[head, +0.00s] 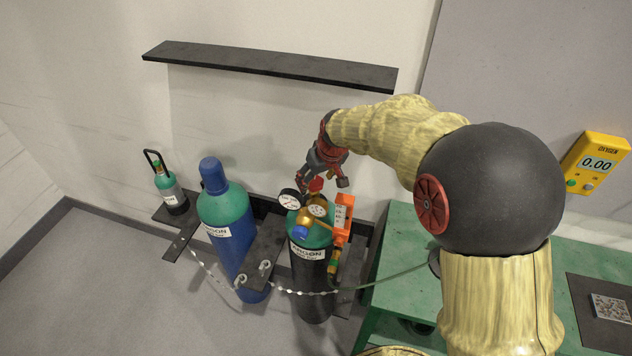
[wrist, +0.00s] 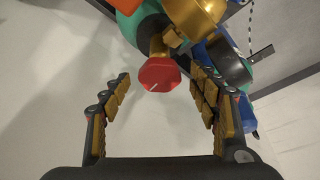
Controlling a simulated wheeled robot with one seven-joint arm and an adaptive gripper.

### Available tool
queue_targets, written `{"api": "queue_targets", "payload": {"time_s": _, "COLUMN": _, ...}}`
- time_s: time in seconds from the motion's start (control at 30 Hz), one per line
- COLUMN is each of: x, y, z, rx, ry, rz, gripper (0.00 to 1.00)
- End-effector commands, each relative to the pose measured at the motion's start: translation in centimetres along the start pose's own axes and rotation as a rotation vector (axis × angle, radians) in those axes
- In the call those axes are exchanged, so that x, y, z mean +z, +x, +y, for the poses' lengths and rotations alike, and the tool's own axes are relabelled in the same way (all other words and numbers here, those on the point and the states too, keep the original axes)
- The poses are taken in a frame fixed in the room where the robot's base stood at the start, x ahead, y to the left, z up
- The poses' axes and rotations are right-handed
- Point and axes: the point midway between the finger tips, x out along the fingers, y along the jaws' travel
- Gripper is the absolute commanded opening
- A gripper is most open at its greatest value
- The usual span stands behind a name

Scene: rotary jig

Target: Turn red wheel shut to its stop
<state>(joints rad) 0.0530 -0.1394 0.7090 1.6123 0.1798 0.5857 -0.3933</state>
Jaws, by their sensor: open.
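The red wheel (wrist: 159,75) shows in the wrist view as a faceted red knob with a pale line on its face. It sits on a brass valve body (wrist: 196,16). In the head view the red wheel (head: 316,184) is small and partly hidden, on top of the black argon cylinder (head: 312,274) with a green shoulder. My gripper (wrist: 158,103) is open, with its fingers to either side of the wheel's line and no visible contact. In the head view my gripper (head: 322,182) is just above the valve.
Two gauges (head: 291,199) and an orange tagged box (head: 342,217) crowd the valve. A blue cylinder (head: 228,226) stands left, with a chain (head: 305,292) across the front. A dark shelf (head: 270,66) hangs above. A green table (head: 400,255) is at right.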

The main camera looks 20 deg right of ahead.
Motion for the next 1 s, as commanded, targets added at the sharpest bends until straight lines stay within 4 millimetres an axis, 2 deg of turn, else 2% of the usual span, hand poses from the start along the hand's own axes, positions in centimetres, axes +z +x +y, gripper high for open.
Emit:
{"api": "queue_targets", "payload": {"time_s": 0.1, "x": 0.05, "y": 0.74, "z": -0.02, "rx": 0.000, "ry": 0.000, "rz": -0.001, "gripper": 0.61}}
{"api": "queue_targets", "payload": {"time_s": 0.4, "x": 0.02, "y": 0.82, "z": 0.00, "rx": 0.000, "ry": 0.000, "rz": -0.001, "gripper": 0.60}}
{"api": "queue_targets", "payload": {"time_s": 1.0, "x": 0.02, "y": 0.80, "z": 0.00, "rx": 0.000, "ry": 0.001, "rz": -0.001, "gripper": 0.26}}
